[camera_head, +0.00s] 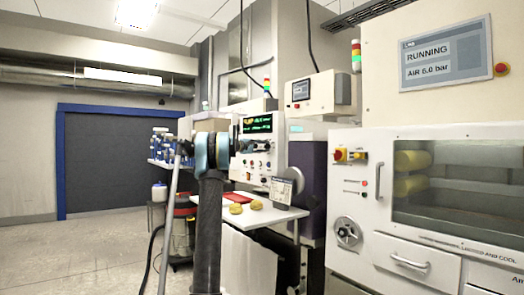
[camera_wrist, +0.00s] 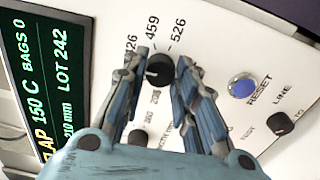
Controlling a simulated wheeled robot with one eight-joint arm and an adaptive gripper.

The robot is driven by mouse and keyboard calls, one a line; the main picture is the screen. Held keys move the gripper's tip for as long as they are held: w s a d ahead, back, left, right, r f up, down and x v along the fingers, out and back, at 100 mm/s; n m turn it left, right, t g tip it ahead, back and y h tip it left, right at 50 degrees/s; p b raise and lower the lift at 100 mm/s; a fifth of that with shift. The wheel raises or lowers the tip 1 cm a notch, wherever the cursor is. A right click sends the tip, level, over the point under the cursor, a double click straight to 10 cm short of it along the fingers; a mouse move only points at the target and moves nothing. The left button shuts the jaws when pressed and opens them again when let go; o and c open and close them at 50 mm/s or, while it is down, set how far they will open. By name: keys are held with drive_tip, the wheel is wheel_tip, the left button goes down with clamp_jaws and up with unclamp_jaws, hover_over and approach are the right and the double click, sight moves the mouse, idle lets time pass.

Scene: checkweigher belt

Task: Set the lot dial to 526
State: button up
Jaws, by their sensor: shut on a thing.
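The lot dial (camera_wrist: 159,69) is a round black knob on a white panel. The numbers 426, 459 and 526 stand around its upper side in the wrist view; smaller markings below are too blurred to read surely. My gripper (camera_wrist: 159,76) has its blue fingers on both sides of the knob, shut on it. The pointer direction cannot be told clearly. The dark display (camera_wrist: 45,85) with green text reads LOT 242, BAGS 0 and 150 C. In the head view, my gripper (camera_head: 213,150) is at the panel's left side and hides the dial.
A blue RESET button (camera_wrist: 243,88) and a black LINE knob (camera_wrist: 281,123) sit right of the dial. Another small black knob (camera_wrist: 138,138) is below it. In the head view, a white shelf (camera_head: 262,218) with yellowish items juts out below the panel.

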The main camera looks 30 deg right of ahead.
drive_tip(key=m, duration=0.4)
drive_tip(key=shift+f+m, duration=0.1)
drive_tip(key=shift+m, duration=0.2)
drive_tip(key=m, duration=1)
drive_tip(key=shift+m, duration=0.4)
drive_tip(key=m, duration=0.4)
drive_tip(key=shift+m, duration=0.3)
drive_tip(key=o, duration=1.1)
drive_tip(key=a, duration=1.2)
drive_tip(key=shift+s, duration=0.35)
